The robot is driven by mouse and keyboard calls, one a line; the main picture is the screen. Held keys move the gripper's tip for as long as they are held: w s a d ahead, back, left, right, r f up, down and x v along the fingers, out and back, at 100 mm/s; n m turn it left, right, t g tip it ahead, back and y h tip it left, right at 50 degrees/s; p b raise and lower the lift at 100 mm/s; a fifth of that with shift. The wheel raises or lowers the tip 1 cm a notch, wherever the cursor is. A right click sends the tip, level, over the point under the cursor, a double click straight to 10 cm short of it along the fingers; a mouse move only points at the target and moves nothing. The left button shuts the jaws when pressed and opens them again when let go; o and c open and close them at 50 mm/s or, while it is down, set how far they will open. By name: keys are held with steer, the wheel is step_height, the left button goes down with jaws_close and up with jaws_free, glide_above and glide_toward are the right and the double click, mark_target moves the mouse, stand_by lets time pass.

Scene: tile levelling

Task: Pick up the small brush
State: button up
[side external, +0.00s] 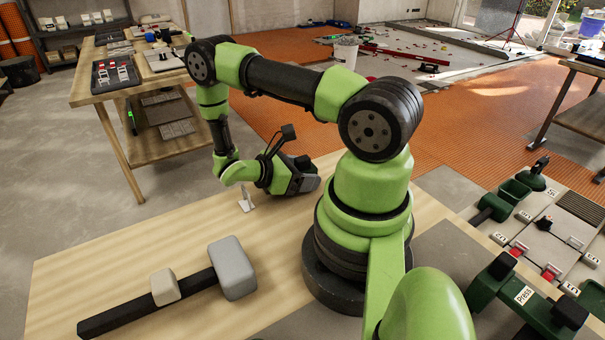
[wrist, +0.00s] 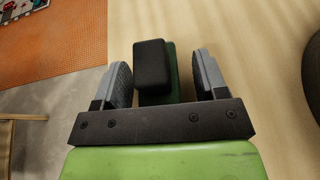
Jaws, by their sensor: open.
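My gripper (side external: 304,184) is low over the wooden table, and its two grey fingers stand apart in the wrist view (wrist: 164,72). Between them is a small object with a black block-shaped top and a dark green part beside and under it, which appears to be the small brush (wrist: 151,66). A gap shows on both sides of it, wider on the right. Its bristles are not visible. In the side view my gripper hides most of this spot, so I cannot make out the brush clearly there.
A mallet with a grey head (side external: 232,268) and a beige block (side external: 165,287) lie at the table's front left. A small white piece (side external: 246,201) stands left of my gripper. Green containers and a press (side external: 525,295) fill the right. The table (side external: 110,255) is bare at left.

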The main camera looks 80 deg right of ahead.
steer(key=c, duration=1.1)
